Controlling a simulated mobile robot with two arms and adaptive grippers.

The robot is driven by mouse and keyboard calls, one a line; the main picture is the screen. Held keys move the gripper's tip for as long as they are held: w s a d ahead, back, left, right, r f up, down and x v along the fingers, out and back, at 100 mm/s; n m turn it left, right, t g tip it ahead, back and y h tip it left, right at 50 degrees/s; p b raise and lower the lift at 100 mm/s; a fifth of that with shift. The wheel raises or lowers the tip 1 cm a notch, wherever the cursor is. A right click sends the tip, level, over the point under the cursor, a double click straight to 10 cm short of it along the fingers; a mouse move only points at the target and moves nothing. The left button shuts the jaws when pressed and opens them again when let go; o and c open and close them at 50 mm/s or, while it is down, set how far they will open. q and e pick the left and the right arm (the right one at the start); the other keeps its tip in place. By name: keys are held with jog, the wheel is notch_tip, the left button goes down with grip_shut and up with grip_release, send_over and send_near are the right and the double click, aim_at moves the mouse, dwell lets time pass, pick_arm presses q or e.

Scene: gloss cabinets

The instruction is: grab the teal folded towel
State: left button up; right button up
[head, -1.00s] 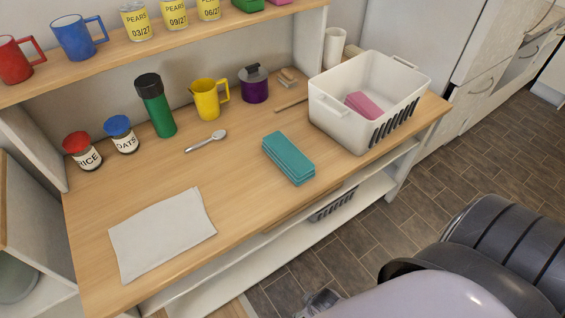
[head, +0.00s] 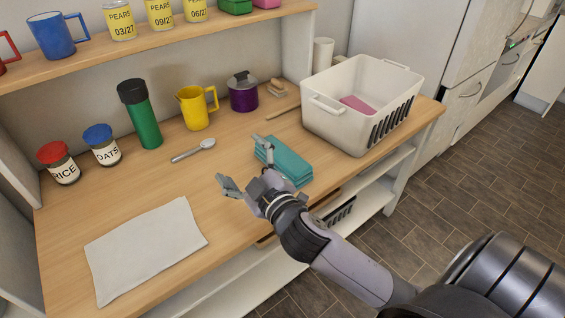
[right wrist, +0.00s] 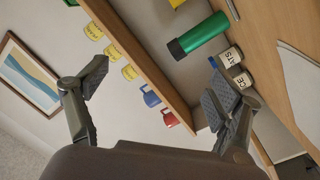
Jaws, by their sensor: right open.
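The teal folded towel (head: 289,163) lies flat on the wooden worktop, left of the white basket. My right gripper (head: 243,164) is open and empty in the head view, above the worktop. It is in front of the towel and covers part of its left side. In the right wrist view the two fingers of my right gripper (right wrist: 155,88) are spread wide with nothing between them. The towel does not show in that view. My left gripper is not in view.
The white basket (head: 326,121) holds a pink folded cloth (head: 357,104). A spoon (head: 193,150), green bottle (head: 145,122), yellow jug (head: 196,108) and purple pot (head: 243,95) stand or lie behind. A white cloth (head: 147,250) lies at front left. A shelf (head: 170,47) overhangs the back.

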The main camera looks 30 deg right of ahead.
jog(key=a+r+n+g+y, duration=0.4)
jog(key=a+r+n+y, duration=0.85)
jog(key=n+y, duration=0.7)
jog(key=n+g+h, duration=0.9)
jog(key=n+h, duration=0.1)
jog(key=h, duration=0.9)
send_near(283, 154)
jog(key=shift+m+g, duration=0.25)
jog(key=shift+g, duration=0.05)
jog(key=x, duration=0.5)
jog(key=shift+w+p, duration=0.15)
jog(key=shift+p, duration=0.25)
jog(key=p+x, duration=0.1)
jog(key=x, duration=0.4)
jog(key=shift+w+f, duration=0.3)
